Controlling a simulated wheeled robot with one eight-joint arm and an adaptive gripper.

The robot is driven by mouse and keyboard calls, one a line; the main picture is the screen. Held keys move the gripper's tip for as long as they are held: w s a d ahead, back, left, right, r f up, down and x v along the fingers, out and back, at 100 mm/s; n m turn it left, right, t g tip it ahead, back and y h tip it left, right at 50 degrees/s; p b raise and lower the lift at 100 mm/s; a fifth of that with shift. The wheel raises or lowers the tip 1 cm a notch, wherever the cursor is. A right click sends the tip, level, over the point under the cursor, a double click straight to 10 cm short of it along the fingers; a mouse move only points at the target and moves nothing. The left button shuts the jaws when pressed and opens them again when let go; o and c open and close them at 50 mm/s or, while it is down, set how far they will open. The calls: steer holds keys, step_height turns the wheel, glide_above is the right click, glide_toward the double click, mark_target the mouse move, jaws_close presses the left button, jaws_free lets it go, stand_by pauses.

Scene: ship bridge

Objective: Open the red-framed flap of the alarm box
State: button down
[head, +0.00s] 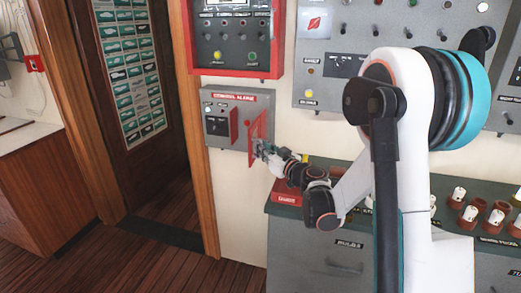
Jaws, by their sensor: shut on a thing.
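The alarm box (222,99) is a grey wall box with a red label strip along its top. Its red-framed flap (257,127) is on the right side of the box and stands swung out from the face. My gripper (262,149) is at the lower part of the flap and is shut on it. The fingertips are small in the picture and the exact contact is hard to make out. My arm reaches in from the right.
A red-framed panel (236,36) hangs just above the box. A grey switch panel (335,50) is to its right. A grey console (345,255) with drawers stands below my arm, with a red case (287,192) at its left end. Open floor (150,262) lies to the left.

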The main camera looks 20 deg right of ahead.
steer(key=shift+w+d+r, duration=0.3)
steer(key=shift+d, duration=0.1)
steer(key=c, duration=1.8)
jaws_free()
steer(key=shift+f, duration=0.1)
steer(key=shift+o, duration=0.4)
steer(key=shift+w+d, duration=0.1)
steer(key=shift+w, duration=0.05)
steer(key=shift+a+f, duration=0.1)
steer(key=shift+a, duration=0.2)
steer(key=v, duration=1.2)
steer(key=shift+f, duration=0.1)
